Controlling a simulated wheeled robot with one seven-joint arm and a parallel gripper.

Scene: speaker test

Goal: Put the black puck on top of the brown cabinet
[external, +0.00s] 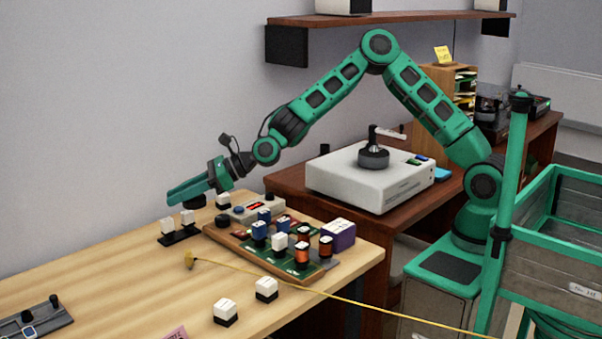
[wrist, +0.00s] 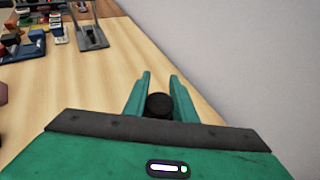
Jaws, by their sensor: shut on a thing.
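The black puck (wrist: 159,104) sits between the two green fingers of my gripper (wrist: 160,78) in the wrist view, and my gripper is shut on it. In the external view, my gripper (external: 178,193) is low over the back left of the light wood table. A dark shape under the fingers there seems to be the puck (external: 196,202). A brown shelved wooden unit (external: 463,88) with a yellow note on top stands far back right, behind my arm. I cannot tell whether this unit or the brown desk (external: 350,208) is the cabinet.
Beside my gripper are a black stand with white-topped blocks (external: 180,232) and a board crowded with components (external: 222,236). A white box device (external: 345,188) stands on the brown desk. A yellow cable (external: 330,297) crosses the table front. A wall shelf (external: 385,18) hangs above.

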